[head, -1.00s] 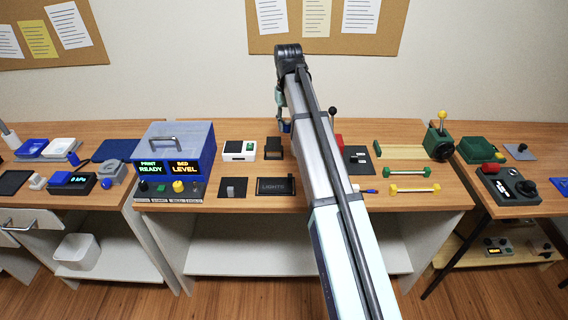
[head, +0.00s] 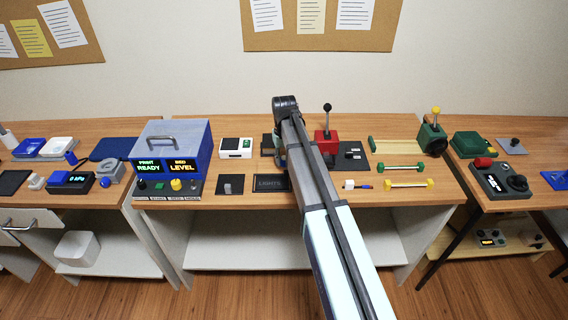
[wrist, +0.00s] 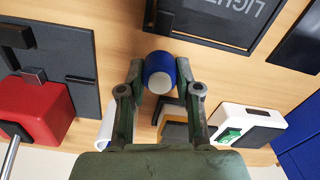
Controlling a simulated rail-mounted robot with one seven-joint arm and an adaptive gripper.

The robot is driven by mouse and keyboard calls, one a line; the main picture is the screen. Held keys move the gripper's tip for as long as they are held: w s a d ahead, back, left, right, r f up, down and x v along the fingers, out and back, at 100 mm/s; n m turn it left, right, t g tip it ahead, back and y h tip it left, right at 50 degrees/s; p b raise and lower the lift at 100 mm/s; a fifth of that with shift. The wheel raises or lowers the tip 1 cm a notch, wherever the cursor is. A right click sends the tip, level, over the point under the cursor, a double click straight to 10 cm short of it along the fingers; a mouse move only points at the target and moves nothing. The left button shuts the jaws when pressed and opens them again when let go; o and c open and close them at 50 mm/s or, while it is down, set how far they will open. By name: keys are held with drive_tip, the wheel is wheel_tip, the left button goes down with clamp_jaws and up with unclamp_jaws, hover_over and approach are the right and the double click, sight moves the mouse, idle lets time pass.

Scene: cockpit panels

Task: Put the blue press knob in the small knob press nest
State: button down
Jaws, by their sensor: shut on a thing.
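The blue press knob (wrist: 159,80) is a short blue cylinder with a pale end face. My gripper (wrist: 160,68) is shut on it, one finger on each side, and holds it over the wooden table in the wrist view. In the head view my arm hides the gripper and the knob. A red press (head: 326,142) with an upright black-tipped lever stands just right of my arm; its red body (wrist: 33,112) is at the lower left of the wrist view. I cannot tell which fixture is the small knob press nest.
A dark plate with raised blocks (wrist: 75,50) lies beside the red press. A black "LIGHTS" panel (wrist: 225,22), a white box with a green switch (wrist: 245,125) and a black-and-amber block (wrist: 176,125) are around my gripper. The blue printer box (head: 172,146) stands farther left.

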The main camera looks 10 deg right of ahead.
sight(284, 164)
drive_tip(key=shift+f, duration=1.4)
drive_tip(key=shift+f, duration=0.1)
drive_tip(key=c, duration=0.8)
unclamp_jaws()
wheel_tip(284, 164, up, 11)
drive_tip(key=shift+b, duration=1)
drive_tip(key=shift+o, duration=0.4)
drive_tip(key=shift+r, duration=0.65)
